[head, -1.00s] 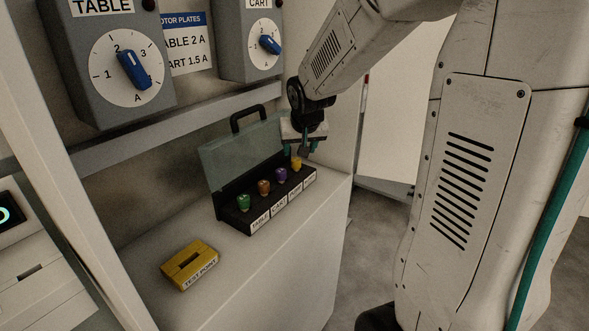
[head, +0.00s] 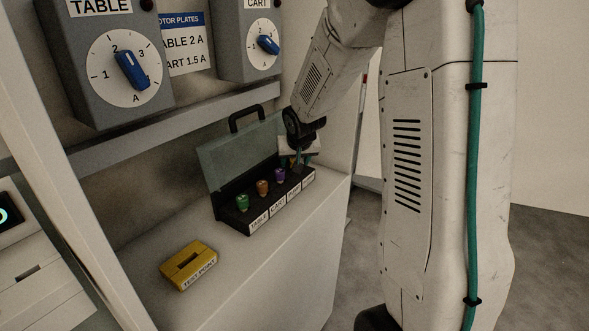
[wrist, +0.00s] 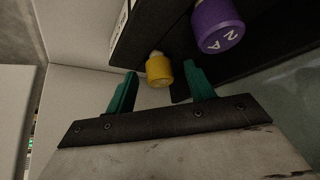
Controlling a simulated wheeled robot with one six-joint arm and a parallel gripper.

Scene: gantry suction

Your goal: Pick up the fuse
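The fuses stand in a row in an open dark case (head: 233,216). They are green (head: 242,202), orange (head: 263,188), purple (head: 280,175) and yellow. The yellow fuse (wrist: 159,71) is mostly hidden by my gripper (head: 300,163) in the head view. In the wrist view, my gripper (wrist: 162,82) is open, with its teal fingertips either side of the yellow fuse and a visible gap on each side. The purple fuse (wrist: 217,25), with white markings, is just beyond the right finger.
A yellow TEST POINT block (head: 189,264) lies on the white counter (head: 250,272), in front of the case. The case's raised lid (head: 230,155) with a handle stands behind the fuses. Dial boxes marked TABLE (head: 100,25) and CART (head: 247,20) are above.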

